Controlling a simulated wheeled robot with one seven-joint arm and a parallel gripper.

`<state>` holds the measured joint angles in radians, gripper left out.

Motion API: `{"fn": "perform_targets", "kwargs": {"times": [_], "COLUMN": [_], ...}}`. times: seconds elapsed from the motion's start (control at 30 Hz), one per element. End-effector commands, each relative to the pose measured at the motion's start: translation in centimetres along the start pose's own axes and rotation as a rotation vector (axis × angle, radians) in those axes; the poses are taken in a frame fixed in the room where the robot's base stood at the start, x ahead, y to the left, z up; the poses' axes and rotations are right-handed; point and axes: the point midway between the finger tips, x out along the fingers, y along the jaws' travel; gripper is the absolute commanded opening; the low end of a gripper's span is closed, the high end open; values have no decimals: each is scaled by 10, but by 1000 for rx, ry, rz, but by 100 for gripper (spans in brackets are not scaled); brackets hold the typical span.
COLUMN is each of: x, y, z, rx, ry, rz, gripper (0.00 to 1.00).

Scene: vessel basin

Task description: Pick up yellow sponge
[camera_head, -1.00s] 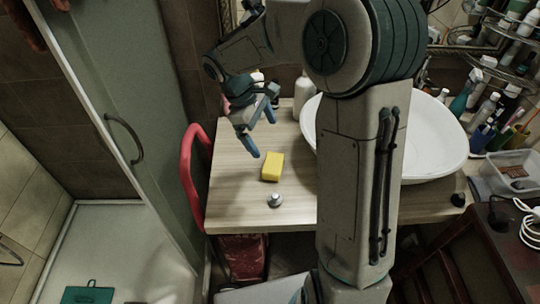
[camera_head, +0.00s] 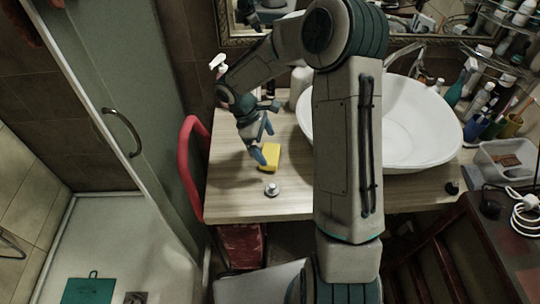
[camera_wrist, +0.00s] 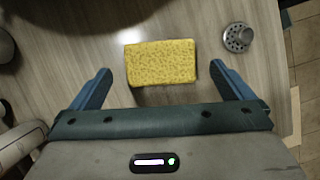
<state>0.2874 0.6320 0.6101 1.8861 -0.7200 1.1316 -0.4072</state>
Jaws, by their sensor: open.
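The yellow sponge (camera_head: 271,156) lies flat on the wooden counter (camera_head: 232,197), left of the white basin. My gripper (camera_head: 264,145) is just above and beside it, pointing down, and one finger overlaps the sponge's left side in the head view. In the wrist view, the sponge (camera_wrist: 161,63) lies ahead of and between the two blue fingertips of my open gripper (camera_wrist: 160,80). Nothing is between the fingers' inner faces and the sponge's sides there. Whether the fingertips are at the sponge's height is hard to tell.
A small metal drain piece (camera_head: 271,189) stands near the sponge, and also shows at the upper right of the wrist view (camera_wrist: 238,37). The white basin (camera_head: 412,122) is to the right.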

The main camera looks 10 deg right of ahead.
Motion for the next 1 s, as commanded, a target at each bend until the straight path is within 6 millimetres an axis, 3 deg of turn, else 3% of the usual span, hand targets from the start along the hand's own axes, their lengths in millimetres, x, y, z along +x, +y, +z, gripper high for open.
{"fn": "perform_targets", "kwargs": {"times": [0.33, 0.63, 0.8, 1.0], "x": [43, 49, 48, 48], "y": [0, 0, 1, 1], "z": [-2, -2, -2, -2], "rx": [0, 0, 0, 0], "ry": [-1, 0, 0, 0], "rz": [-3, 0, 0, 1], "gripper": [100, 100, 60, 60]}}
